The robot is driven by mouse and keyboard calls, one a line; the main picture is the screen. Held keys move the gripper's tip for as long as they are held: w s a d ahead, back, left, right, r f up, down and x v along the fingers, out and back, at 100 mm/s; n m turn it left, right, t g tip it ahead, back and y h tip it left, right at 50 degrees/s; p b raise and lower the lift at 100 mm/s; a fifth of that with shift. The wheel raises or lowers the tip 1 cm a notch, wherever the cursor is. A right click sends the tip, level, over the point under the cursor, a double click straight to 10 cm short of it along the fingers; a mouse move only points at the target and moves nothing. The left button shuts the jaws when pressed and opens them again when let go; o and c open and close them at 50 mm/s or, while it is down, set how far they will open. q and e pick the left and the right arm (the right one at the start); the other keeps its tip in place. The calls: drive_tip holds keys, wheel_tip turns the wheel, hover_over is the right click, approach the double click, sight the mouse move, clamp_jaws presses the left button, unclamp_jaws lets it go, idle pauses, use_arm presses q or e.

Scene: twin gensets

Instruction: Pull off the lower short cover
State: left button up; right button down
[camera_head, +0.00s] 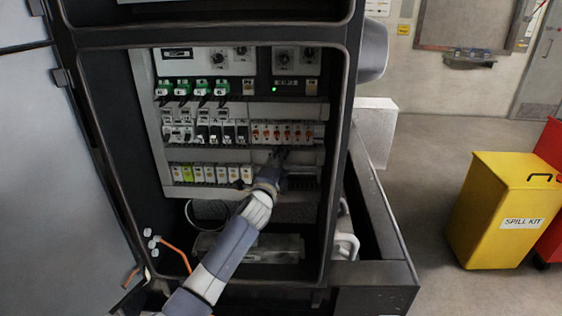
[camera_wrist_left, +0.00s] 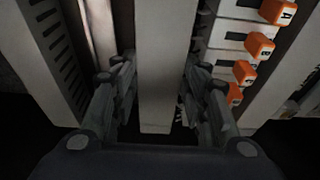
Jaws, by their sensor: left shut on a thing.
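The lower short cover (camera_wrist_left: 165,40) is a plain pale grey strip running away from the camera in the left wrist view. My left gripper (camera_wrist_left: 160,85) is shut on it, one finger on each side. In the head view my left gripper (camera_head: 278,156) is at the cabinet's back panel, just below the row of orange-marked breakers (camera_head: 283,132). The hand hides most of the cover there. Whether the cover still touches its duct cannot be told. My right gripper is in neither view.
Orange toggles (camera_wrist_left: 259,46) stand close to the right finger, and a slotted grey duct (camera_wrist_left: 50,45) lies to the left. A terminal row (camera_head: 208,174) sits left of the hand. The cabinet's dark frame (camera_head: 338,160) borders the opening. A yellow spill kit bin (camera_head: 500,208) stands outside.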

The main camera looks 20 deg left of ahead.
use_arm(q)
drive_tip(key=shift+a, duration=0.15)
drive_tip(key=shift+c, duration=1)
drive_tip(key=shift+d+f, duration=0.2)
drive_tip(key=shift+f, duration=0.15)
drive_tip(key=shift+s, duration=0.1)
drive_tip(key=shift+s+d+p, duration=0.3)
drive_tip(key=shift+s+p, duration=0.4)
drive_tip(key=shift+s, duration=0.05)
drive_tip(key=shift+s+r, duration=0.15)
drive_tip(key=shift+s, duration=0.05)
drive_tip(key=shift+s+d+p, duration=0.25)
drive_tip(key=shift+s+p, duration=0.15)
drive_tip(key=shift+s, duration=0.4)
drive_tip(key=shift+s+d+p, duration=0.25)
drive_tip(key=shift+s+p, duration=0.15)
drive_tip(key=shift+s, duration=0.4)
drive_tip(key=shift+s+d+p, duration=0.25)
drive_tip(key=shift+s+p, duration=0.15)
drive_tip(key=shift+s, duration=0.4)
